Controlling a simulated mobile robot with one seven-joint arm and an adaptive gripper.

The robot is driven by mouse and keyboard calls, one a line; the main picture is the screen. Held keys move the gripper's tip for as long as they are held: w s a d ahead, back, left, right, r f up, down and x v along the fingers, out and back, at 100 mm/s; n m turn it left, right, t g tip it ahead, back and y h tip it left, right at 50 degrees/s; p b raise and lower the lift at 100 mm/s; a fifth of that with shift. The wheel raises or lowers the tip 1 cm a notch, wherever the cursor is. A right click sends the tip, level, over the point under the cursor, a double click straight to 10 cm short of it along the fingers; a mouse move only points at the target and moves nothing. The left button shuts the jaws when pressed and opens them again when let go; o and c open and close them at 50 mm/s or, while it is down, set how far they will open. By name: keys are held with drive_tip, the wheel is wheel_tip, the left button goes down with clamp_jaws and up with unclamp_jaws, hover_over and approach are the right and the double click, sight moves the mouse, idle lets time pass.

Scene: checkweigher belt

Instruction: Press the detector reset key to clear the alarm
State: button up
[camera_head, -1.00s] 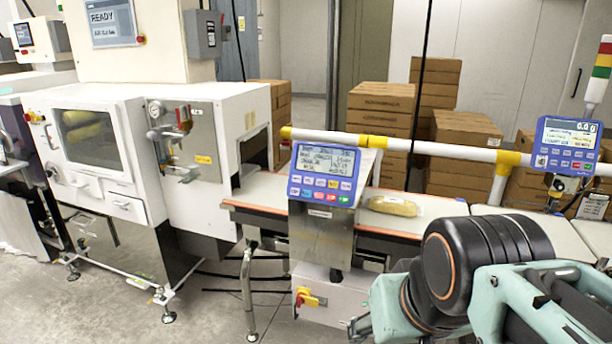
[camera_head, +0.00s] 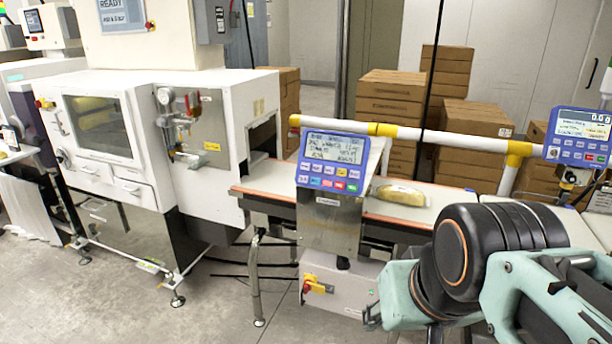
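A blue control panel (camera_head: 331,162) with a lit text screen stands on a metal post at the middle of the belt line. Below its screen are two rows of small keys, some white or yellow, others blue, pink, red and green; their labels are too small to read. A second blue panel (camera_head: 580,138) with a screen and keys is at the right edge. I cannot tell which key is the detector reset. My arm fills the lower right, its black joint in front of the belt.
A yellowish pack (camera_head: 401,195) lies on the belt (camera_head: 455,199) right of the middle panel. A white and yellow rail (camera_head: 400,131) runs behind. A white machine (camera_head: 150,130) stands left; stacked cartons (camera_head: 390,92) are behind. Floor at front left is clear.

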clamp_jaws()
idle(1.3)
